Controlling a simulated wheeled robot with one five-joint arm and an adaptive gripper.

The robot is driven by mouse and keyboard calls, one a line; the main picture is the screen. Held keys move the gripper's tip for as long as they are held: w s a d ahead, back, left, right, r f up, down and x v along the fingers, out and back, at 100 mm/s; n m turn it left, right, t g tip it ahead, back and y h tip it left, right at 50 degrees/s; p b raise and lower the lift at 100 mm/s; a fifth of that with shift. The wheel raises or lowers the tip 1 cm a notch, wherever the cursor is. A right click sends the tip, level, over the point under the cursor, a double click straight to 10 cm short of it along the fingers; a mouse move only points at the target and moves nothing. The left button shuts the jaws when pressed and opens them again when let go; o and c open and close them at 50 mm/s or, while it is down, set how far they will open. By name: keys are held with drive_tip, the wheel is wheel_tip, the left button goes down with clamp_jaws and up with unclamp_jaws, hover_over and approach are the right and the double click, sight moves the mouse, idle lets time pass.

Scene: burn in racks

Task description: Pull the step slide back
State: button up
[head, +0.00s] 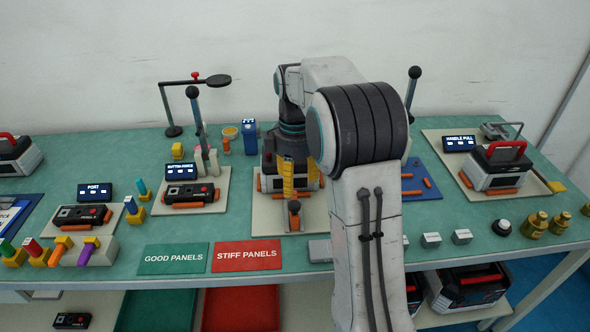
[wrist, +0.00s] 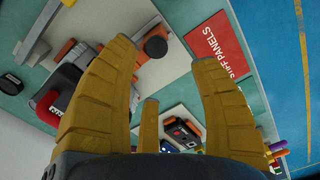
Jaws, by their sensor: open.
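The step slide appears to be the dark round knob (head: 294,206) with an orange part below it, on a beige base plate (head: 262,218) at the middle of the bench. In the wrist view the dark knob (wrist: 155,47) lies between the yellow fingertips, with gaps to both sides. My gripper (head: 299,192) is open and points down just behind and above the knob in the head view. Its spread yellow fingers also fill the wrist view (wrist: 157,38). A boxy unit with orange strips (head: 270,183) stands behind the fingers, partly hidden by my arm.
A green GOOD PANELS mat (head: 173,258) and a red STIFF PANELS mat (head: 247,255) lie front left. A lever (head: 197,110) and a lamp stand (head: 170,110) rise at the left. A blue plate (head: 424,180) is partly hidden by my arm. A red-handled unit (head: 497,165) stands right.

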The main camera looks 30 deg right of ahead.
drive_tip(key=shift+r, duration=1.4)
drive_tip(key=s+a+f+m, duration=0.2)
drive_tip(key=s+f+m, duration=0.5)
drive_tip(key=m, duration=0.4)
drive_tip(key=s+a+r+p, duration=0.1)
drive_tip(key=s+a+r, duration=0.15)
drive_tip(key=s, duration=0.45)
drive_tip(key=s+a+r+p, duration=0.1)
drive_tip(key=s+a+r, duration=0.15)
drive_tip(key=s, duration=0.55)
drive_tip(key=shift+s+a+r+n+t+p, duration=0.3)
drive_tip(key=shift+a+r+t, duration=0.2)
drive_tip(key=shift+r, duration=0.3)
drive_tip(key=shift+s+a+r+n+t+p, duration=0.2)
drive_tip(key=shift+a+r+n+t+p, duration=0.2)
drive_tip(key=shift+r+t, duration=0.35)
drive_tip(key=shift+s+a+r+n+t+p, duration=0.3)
drive_tip(key=shift+a+r+t, duration=0.2)
drive_tip(key=shift+r, duration=0.4)
